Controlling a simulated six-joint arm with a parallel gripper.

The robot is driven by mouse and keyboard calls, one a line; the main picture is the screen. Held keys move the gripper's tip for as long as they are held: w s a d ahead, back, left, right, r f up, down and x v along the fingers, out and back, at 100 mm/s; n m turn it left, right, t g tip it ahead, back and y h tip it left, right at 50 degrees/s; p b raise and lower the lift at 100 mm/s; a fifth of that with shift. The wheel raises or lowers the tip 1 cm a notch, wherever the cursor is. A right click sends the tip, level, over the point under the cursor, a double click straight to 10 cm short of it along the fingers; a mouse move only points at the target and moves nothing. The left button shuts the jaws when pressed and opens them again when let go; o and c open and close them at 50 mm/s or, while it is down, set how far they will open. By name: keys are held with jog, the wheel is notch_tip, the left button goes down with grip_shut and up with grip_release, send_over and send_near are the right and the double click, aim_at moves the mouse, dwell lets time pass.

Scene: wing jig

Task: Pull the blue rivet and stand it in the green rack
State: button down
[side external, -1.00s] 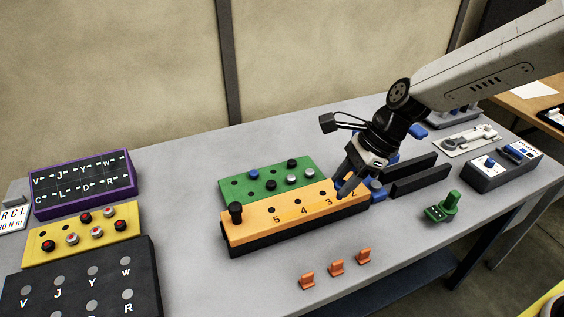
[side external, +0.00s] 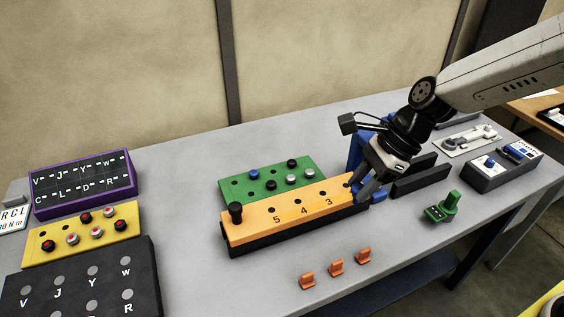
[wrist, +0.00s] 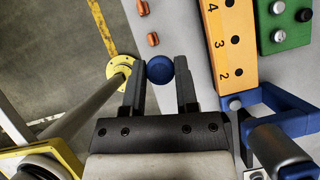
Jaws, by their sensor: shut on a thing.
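My gripper (wrist: 160,78) is shut on the blue rivet (wrist: 160,70), whose round blue head shows between the fingertips in the wrist view. In the side view my gripper (side external: 364,196) is tilted at the right end of the orange numbered block (side external: 290,214). A small blue part (side external: 379,196) shows beside the fingers there; I cannot tell whether it is the rivet. The rivet's lower end is hidden. The green rack (side external: 236,197) lies behind the block and holds a blue rivet (side external: 254,174) and several black and grey ones.
A blue fixture (wrist: 285,145) stands at the block's end, close to my gripper. Dark rails (side external: 420,178) and a green part (side external: 443,207) are to the right. Orange clips (side external: 336,267) lie in front. A black rivet (side external: 236,210) stands at the block's left end.

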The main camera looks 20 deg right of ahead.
jog(key=shift+w, duration=0.1)
dwell(0.3)
jog(key=w+a+f+m+t, duration=0.1)
jog(key=w+a+f+m, duration=0.15)
jog(key=w, duration=0.45)
jog(key=w+a+f+m, duration=0.1)
jog(key=w+a, duration=0.3)
jog(key=w, duration=0.3)
jog(key=m+t+h, duration=0.1)
jog(key=m+t, duration=0.1)
jog(key=m, duration=0.1)
send_over(247, 193)
jog(key=s+d, duration=0.1)
jog(key=shift+n, duration=0.25)
notch_tip(247, 193, down, 5)
jog(key=shift+d+r, duration=0.1)
jog(key=shift+f, duration=0.2)
jog(key=shift+f, duration=3.05)
jog(key=shift+f, duration=0.2)
jog(key=shift+f, duration=0.35)
jog(key=shift+f, duration=0.35)
jog(key=shift+f, duration=0.35)
